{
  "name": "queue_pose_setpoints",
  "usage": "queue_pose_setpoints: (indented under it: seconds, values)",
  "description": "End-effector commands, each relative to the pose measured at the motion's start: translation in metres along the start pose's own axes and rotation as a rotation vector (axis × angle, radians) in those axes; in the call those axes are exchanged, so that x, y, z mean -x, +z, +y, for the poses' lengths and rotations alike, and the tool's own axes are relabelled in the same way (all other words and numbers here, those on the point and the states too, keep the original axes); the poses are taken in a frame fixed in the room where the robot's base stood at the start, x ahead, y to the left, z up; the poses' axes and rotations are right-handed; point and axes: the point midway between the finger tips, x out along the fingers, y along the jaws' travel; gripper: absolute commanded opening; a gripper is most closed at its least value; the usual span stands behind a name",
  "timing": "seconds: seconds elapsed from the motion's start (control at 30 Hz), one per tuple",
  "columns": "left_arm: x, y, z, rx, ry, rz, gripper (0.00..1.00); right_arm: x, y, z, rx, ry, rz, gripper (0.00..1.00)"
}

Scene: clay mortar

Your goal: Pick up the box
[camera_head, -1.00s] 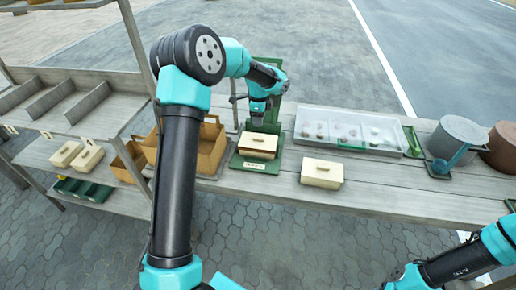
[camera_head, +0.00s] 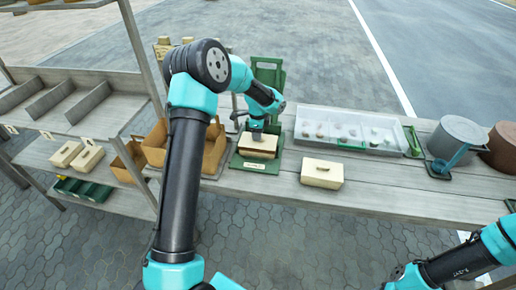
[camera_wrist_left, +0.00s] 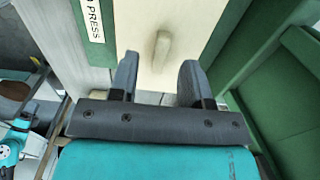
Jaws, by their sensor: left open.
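A cream box (camera_head: 257,150) with a brownish top sits on the base of the green press (camera_head: 262,168). My left gripper (camera_head: 257,132) is directly above this box, pointing down. In the left wrist view, the cream lid (camera_wrist_left: 140,28) and its raised handle (camera_wrist_left: 162,50) show just ahead of the fingers. My left gripper (camera_wrist_left: 158,82) is open there, the handle lying in line with the gap between the fingers. Whether the fingers touch the box cannot be told. A second cream box (camera_head: 322,174) with a small handle stands to the right on the table. My right gripper is out of view.
A clear tray (camera_head: 350,147) with small lumps lies behind the second box. Grey (camera_head: 460,137) and brown pots stand at the right. Cardboard bins (camera_head: 212,150) stand left of the press. A shelf with more cream boxes (camera_head: 65,155) is at the left. The front-right tabletop is bare.

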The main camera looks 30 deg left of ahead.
Motion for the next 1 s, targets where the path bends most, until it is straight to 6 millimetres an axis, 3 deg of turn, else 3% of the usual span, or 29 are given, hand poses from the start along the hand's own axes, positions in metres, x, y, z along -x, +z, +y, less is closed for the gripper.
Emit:
queue_pose_setpoints:
  seconds: [0.2,0.7,1.0]
  values:
    - [-0.022,0.0,0.0,0.0,0.0,0.001,0.44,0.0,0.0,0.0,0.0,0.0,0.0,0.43]
    - [-0.022,0.0,0.0,0.0,-0.001,0.001,0.43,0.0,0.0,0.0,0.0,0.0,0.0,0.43]
    - [-0.022,0.0,0.0,0.0,-0.001,0.001,0.14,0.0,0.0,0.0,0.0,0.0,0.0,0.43]
